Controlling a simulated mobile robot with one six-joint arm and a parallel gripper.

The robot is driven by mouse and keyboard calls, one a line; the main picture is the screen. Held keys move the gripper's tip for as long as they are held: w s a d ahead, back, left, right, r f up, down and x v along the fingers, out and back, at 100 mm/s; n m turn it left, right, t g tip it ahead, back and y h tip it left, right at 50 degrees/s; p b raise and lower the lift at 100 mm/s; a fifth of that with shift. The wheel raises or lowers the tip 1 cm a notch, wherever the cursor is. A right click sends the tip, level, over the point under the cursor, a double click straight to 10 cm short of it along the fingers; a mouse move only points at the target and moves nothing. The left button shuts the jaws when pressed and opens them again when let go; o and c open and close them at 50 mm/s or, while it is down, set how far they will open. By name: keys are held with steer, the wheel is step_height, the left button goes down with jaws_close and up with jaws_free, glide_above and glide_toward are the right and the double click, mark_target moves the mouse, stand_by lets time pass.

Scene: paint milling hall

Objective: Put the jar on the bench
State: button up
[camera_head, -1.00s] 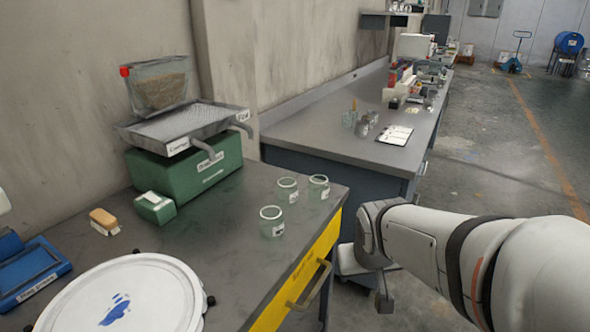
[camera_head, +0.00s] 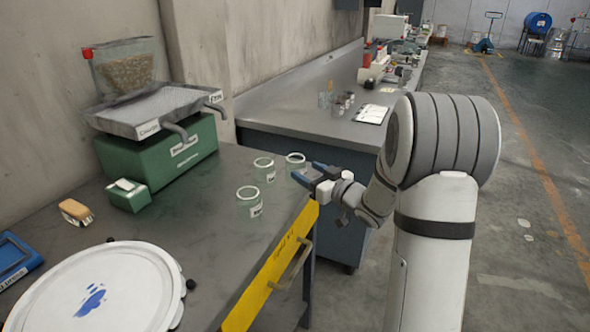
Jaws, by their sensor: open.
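Three small glass jars with white labels stand upright on the near grey bench (camera_head: 205,225). The front jar (camera_head: 249,203) is nearest the yellow edge, the middle jar (camera_head: 264,170) is behind it, and the right jar (camera_head: 295,162) is closest to my gripper. My gripper (camera_head: 301,175) is open, with blue fingers pointing left, just in front of the right jar. A finger overlaps the lower part of that jar in the picture. I cannot tell if they touch. A second grey bench (camera_head: 290,110) stands behind.
A green sieving machine (camera_head: 160,160) with a metal tray stands at the bench's back. A white round lid (camera_head: 95,290), a brush (camera_head: 76,212) and a blue tray (camera_head: 15,260) lie left. A clipboard (camera_head: 371,114) and several small items sit on the far bench.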

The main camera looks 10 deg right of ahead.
mark_target(291, 161)
steer(key=x, duration=0.7)
steer(key=shift+w+a+r, duration=0.1)
steer(key=shift+w+a, duration=0.1)
steer(key=shift+w, duration=0.1)
steer(key=shift+c, duration=0.2)
steer(key=c, duration=0.8)
